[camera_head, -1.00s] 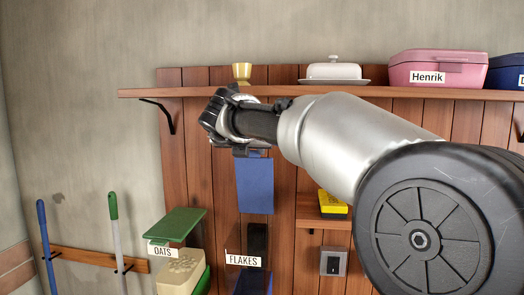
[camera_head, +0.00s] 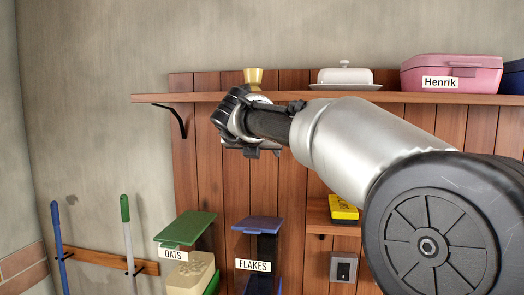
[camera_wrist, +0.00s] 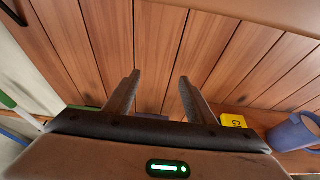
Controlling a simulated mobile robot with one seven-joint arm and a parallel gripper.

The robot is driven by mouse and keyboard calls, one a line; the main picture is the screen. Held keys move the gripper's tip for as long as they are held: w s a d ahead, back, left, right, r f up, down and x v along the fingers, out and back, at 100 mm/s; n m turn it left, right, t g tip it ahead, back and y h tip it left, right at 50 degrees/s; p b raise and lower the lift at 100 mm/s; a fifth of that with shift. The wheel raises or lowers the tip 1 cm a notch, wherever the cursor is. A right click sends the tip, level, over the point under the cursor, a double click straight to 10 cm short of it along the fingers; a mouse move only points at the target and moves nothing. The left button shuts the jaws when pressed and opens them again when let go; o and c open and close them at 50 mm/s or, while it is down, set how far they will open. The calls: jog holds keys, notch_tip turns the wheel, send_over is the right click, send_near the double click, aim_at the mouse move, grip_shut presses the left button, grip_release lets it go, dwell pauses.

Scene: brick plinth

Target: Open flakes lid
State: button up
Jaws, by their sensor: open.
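The flakes box stands low on the plank wall, with its white FLAKES label (camera_head: 253,265) facing me. Its blue lid (camera_head: 258,224) is raised and lies nearly flat above the label, with a dark panel (camera_head: 267,247) below it. A small blue strip, likely this lid, shows between my fingers in the wrist view (camera_wrist: 153,116). My gripper (camera_wrist: 158,78) is open and empty, its two fingers spread toward the planks. In the head view my gripper (camera_head: 238,120) is just under the long shelf, above the blue lid and apart from it; its fingertips are unclear there.
The oats box (camera_head: 190,273) with a raised green lid (camera_head: 186,227) stands to the left. The long shelf (camera_head: 330,97) holds a brass cup (camera_head: 253,78), a white covered dish (camera_head: 345,77) and a pink box (camera_head: 452,74). A yellow box (camera_head: 343,209) and a blue mug (camera_wrist: 293,135) are at right.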

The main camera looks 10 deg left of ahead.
jog(key=b+v, duration=0.2)
jog(key=v, duration=1.5)
jog(key=shift+s, duration=0.2)
jog(key=shift+d, duration=0.15)
